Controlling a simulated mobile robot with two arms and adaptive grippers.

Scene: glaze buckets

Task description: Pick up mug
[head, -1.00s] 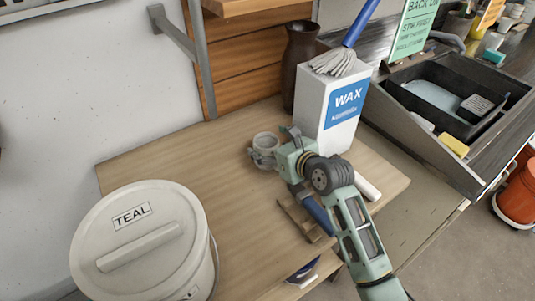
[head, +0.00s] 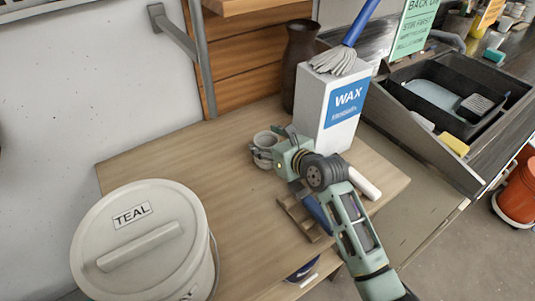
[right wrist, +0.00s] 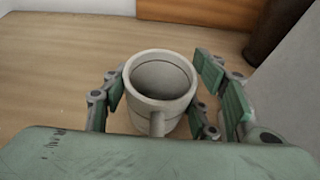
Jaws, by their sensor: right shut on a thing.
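The mug (head: 265,139) is pale grey-beige and stands upright at the middle of the wooden table, left of the wax box. In the right wrist view the mug (right wrist: 161,83) shows its open, empty-looking inside, with its handle toward my palm. My right gripper (head: 272,150) reaches it from the right. Whether the mug's base touches the table is hard to tell. My left gripper is not in view.
A white WAX box (head: 325,115) with a mop head on top stands close behind my right gripper. A dark vase (head: 299,62) is beside it. A lidded TEAL bucket (head: 145,240) is at the front left. The table's left part (head: 165,150) is clear.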

